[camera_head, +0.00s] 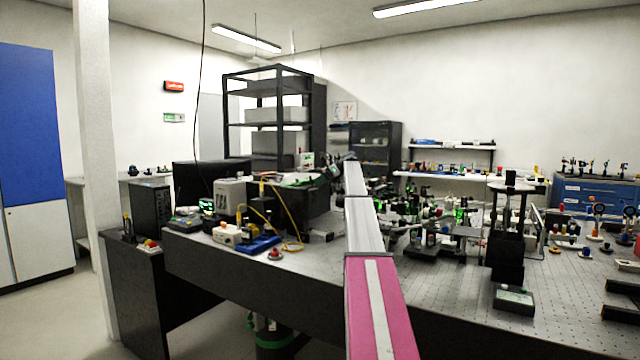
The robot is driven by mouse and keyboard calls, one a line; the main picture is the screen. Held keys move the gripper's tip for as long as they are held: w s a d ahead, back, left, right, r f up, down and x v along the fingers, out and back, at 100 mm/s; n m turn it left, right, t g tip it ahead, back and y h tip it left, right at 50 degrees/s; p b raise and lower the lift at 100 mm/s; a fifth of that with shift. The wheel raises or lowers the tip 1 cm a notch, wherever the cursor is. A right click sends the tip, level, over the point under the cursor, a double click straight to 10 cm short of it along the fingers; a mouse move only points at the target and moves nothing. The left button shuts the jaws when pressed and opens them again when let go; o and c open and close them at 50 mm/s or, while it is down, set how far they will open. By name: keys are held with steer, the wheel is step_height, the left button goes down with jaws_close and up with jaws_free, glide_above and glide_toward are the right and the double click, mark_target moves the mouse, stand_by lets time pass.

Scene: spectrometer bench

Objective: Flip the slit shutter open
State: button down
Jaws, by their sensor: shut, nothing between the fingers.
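My arm reaches from the bottom of the view out over the optical bench (205,258). Its far end, with my gripper (333,171), is small and dark beside a black box-shaped instrument (295,207) on the bench. The gripper is shut with nothing held. I cannot make out the slit shutter or its position; it is too small here or hidden behind the arm and the instrument. I cannot tell whether the gripper touches the instrument.
A grey box (231,196), a blue device (262,244) and yellow cables stand left of the black instrument. Crowded optics mounts (430,236) and a tall black stand (508,235) fill the bench right of my arm.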

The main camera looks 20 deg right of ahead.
steer(key=shift+s+a+r+n+t+h, duration=0.2)
steer(key=shift+n+t+h, duration=0.25)
steer(key=shift+h, duration=0.45)
steer(key=t+h, duration=0.1)
steer(key=n+h, duration=0.1)
steer(key=a+n+t+h, duration=0.1)
steer(key=h, duration=0.1)
steer(key=shift+s+r+t, duration=0.3)
steer(key=shift+s+t, duration=0.05)
steer(key=shift+s, duration=0.05)
steer(key=shift+s+a+r, duration=0.15)
steer(key=shift+s+a, duration=0.25)
steer(key=shift+a, duration=0.3)
steer(key=shift+r, duration=0.8)
steer(key=shift+d, duration=0.1)
